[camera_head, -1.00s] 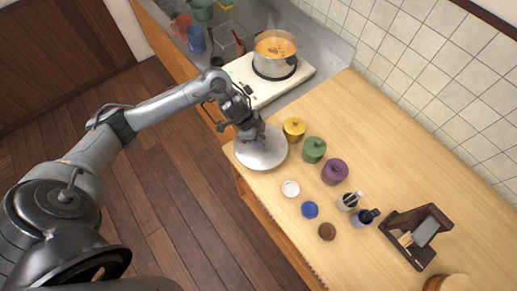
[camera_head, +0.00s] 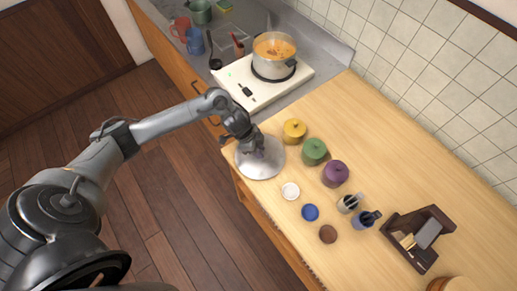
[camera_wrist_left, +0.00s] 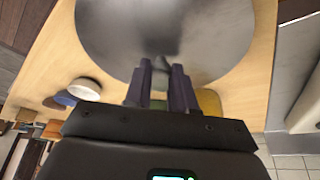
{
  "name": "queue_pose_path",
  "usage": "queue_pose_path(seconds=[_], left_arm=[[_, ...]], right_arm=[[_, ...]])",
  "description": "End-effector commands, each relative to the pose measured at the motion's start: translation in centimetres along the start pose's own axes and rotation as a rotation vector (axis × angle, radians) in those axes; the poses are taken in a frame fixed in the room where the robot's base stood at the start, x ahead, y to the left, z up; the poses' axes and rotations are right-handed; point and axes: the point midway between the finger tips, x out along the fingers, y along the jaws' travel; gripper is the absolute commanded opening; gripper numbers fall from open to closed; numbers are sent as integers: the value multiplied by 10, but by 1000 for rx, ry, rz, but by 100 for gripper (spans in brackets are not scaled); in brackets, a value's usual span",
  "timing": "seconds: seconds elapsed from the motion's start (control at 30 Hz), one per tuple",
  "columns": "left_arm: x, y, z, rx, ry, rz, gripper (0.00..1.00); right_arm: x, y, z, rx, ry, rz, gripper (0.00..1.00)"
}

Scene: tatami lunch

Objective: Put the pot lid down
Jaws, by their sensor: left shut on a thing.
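The pot lid (camera_head: 262,168) is a round grey metal disc at the left front corner of the wooden counter. It lies at or just above the counter top; I cannot tell if it touches. My left gripper (camera_head: 257,150) is over its middle and shut on its knob, which the fingers mostly hide. My right gripper is not in view.
Yellow (camera_head: 294,131), green (camera_head: 314,151) and purple (camera_head: 335,173) lidded jars stand close right of the lid. White (camera_head: 290,191), blue (camera_head: 310,212) and brown (camera_head: 328,234) small round items sit in front. The stove (camera_head: 262,88) is behind. The counter's right back is clear.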

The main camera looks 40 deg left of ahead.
Motion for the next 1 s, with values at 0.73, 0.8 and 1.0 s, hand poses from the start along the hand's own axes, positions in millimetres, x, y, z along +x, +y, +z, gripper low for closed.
queue_pose_path(seconds=[0.73, 0.8, 1.0], left_arm=[[-13, -1, -1, 1, 0, -2, 50], [-23, -1, -1, 2, 0, -3, 50], [-60, -1, 0, 3, -2, -3, 50]], right_arm=[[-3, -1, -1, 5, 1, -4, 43], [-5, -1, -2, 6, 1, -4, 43], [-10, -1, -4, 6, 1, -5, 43]])
